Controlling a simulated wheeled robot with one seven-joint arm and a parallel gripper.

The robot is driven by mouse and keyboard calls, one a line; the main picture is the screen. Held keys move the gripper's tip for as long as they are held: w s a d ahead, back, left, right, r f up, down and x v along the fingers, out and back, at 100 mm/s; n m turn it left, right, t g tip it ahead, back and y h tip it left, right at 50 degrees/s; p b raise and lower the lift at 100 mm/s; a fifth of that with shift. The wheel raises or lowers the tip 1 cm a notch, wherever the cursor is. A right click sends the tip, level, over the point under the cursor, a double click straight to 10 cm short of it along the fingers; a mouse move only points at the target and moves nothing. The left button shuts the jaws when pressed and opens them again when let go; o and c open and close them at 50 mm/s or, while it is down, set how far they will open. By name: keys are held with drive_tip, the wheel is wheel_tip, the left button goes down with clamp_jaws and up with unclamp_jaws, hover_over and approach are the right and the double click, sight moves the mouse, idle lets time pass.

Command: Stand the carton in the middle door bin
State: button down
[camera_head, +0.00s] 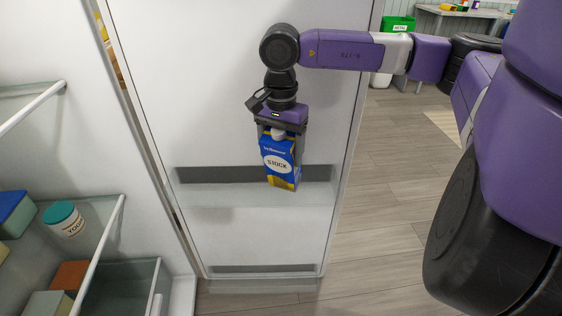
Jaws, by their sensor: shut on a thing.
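A blue carton (280,167) with a white oval label reading "STOCK", yellow patches and a white cap hangs upright, slightly tilted, from my gripper (281,133). My gripper points down and is shut on the carton's top, hiding part of it. Behind the carton is the white inner face of the open fridge door (220,90). A door bin (225,196) with a dark back strip and pale see-through front crosses the door at the carton's lower half. The carton's bottom overlaps this bin in the picture; I cannot tell whether it is inside or in front of it.
A lower door bin (240,269) sits near the door's bottom. Fridge shelves at left hold a tub with a teal lid (65,219), a blue-topped box (12,213) and other boxes. A green box (399,25) stands at the back right. Wooden floor (385,190) lies right of the door.

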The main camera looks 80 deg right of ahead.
sight(281, 183)
drive_tip(key=shift+f, duration=1.8)
drive_tip(key=shift+c, duration=0.8)
unclamp_jaws()
drive_tip(key=shift+r, duration=0.1)
wheel_tip(281, 183, up, 12)
drive_tip(key=shift+p, duration=0.3)
